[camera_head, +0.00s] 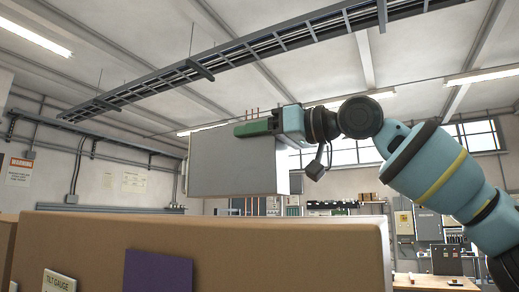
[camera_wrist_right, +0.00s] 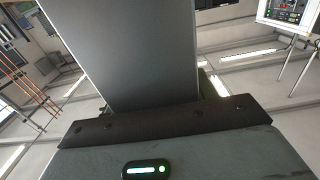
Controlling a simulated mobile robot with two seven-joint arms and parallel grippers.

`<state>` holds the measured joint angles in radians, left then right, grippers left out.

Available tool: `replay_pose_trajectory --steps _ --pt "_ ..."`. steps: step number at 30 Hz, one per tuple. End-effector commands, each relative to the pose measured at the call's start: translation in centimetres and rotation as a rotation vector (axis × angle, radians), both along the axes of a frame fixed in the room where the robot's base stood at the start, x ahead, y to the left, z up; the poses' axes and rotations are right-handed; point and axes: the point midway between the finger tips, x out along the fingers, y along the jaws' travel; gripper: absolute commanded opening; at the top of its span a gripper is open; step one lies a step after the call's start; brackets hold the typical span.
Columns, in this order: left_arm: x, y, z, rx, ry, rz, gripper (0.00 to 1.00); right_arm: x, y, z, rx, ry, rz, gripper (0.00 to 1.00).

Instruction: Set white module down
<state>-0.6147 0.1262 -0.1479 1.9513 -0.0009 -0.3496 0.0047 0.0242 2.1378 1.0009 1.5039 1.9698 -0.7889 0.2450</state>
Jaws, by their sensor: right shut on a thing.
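The white module (camera_head: 232,165) is a pale grey, box-shaped unit held up in the air near the middle of the head view. My right gripper (camera_head: 278,126) is shut on its upper right edge, by a green part (camera_head: 252,128). In the right wrist view the module (camera_wrist_right: 127,50) rises as a broad grey face from the dark edge of my right gripper (camera_wrist_right: 150,122). The fingertips are hidden there. My left gripper is in neither view.
A wide brown box-like surface (camera_head: 220,245) fills the front, below the module, bearing a purple panel (camera_head: 157,271) and a "TILT GAUGE" label (camera_head: 59,281). A bench (camera_head: 435,281) and wall cabinets (camera_head: 428,225) stand behind at right. A cable tray (camera_head: 230,57) hangs overhead.

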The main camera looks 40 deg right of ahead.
Motion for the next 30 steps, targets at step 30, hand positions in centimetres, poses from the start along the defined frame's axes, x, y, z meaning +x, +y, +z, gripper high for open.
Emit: replay_pose_trajectory --steps 30 --pt "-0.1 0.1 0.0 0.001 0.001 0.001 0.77 -2.1 1.8 -3.5 0.003 -0.008 0.000 0.00"
